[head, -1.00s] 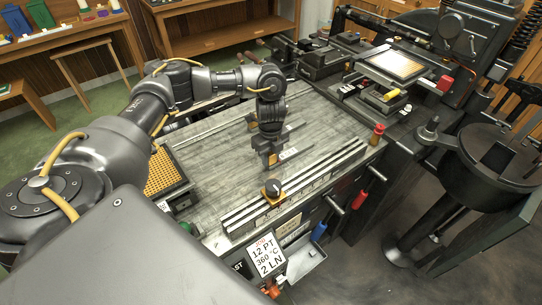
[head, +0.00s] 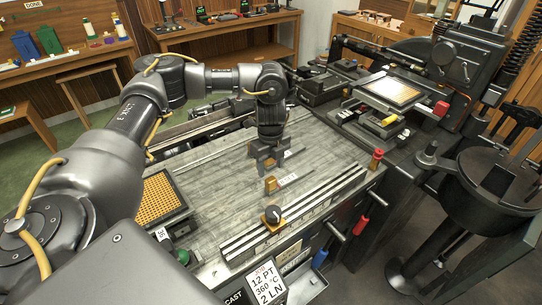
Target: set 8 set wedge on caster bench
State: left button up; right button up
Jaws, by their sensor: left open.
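A small brass-coloured block (head: 270,184), which looks like the set wedge, rests on the grey top of the caster bench (head: 225,215). A pale label plate (head: 288,179), too small to read surely, lies just right of it. My left gripper (head: 270,164) is open and empty, pointing down a little above and behind the block. The gripper hides part of the bench behind it. My right gripper is not in view.
A black knob on an orange base (head: 272,215) sits at the slotted rails (head: 305,213) along the bench front. A tray of brass matrices (head: 162,197) lies at the left. A red-topped post (head: 376,158) stands at the right corner. The middle right bench top is clear.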

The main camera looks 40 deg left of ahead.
pick_arm(q)
jog(key=shift+r, duration=2.15)
